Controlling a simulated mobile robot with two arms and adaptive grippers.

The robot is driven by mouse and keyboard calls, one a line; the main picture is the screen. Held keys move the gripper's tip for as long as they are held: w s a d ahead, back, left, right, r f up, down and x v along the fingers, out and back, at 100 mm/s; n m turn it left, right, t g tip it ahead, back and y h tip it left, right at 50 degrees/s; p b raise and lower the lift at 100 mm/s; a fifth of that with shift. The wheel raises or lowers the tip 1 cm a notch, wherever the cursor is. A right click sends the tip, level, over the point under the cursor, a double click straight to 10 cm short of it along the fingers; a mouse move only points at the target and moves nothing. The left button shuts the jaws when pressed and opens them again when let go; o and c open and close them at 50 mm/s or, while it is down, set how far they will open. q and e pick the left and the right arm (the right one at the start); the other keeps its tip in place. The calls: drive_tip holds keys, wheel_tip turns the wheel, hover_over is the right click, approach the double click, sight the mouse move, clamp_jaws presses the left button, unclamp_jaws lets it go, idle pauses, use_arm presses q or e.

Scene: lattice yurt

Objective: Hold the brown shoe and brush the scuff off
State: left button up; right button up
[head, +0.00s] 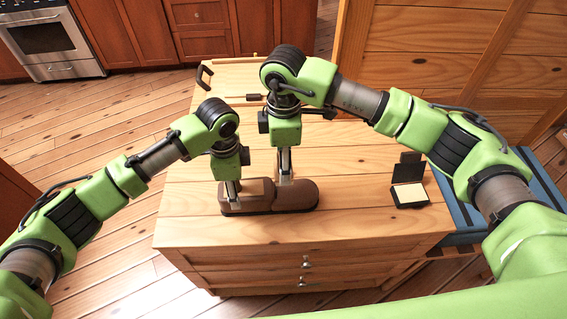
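The brown shoe (300,196) lies on the wooden chest top with its dark sole down, its rounded toe to the right and its taller heel part to the left. My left gripper (232,193) points down at the heel part, its fingertips at the shoe's upper edge; whether they are closed on it is hard to see. My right gripper (285,177) points down over the middle of the shoe, its narrow fingers close together at the shoe's top. I cannot make out a brush in it. No scuff can be made out.
A small black open case (408,193) with a pale pad stands on the chest top (350,165) to the right. A dark curved handle (204,76) shows at the back left. The front of the chest top is clear. A blue bench (540,185) stands at the right.

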idle(0.3)
use_arm(q)
drive_tip(key=o, duration=1.4)
drive_tip(key=shift+o, duration=0.7)
drive_tip(key=shift+w, duration=0.1)
use_arm(e)
drive_tip(key=shift+w+f, duration=0.1)
use_arm(q)
wheel_tip(320, 180, up, 12)
drive_tip(key=shift+f, duration=0.1)
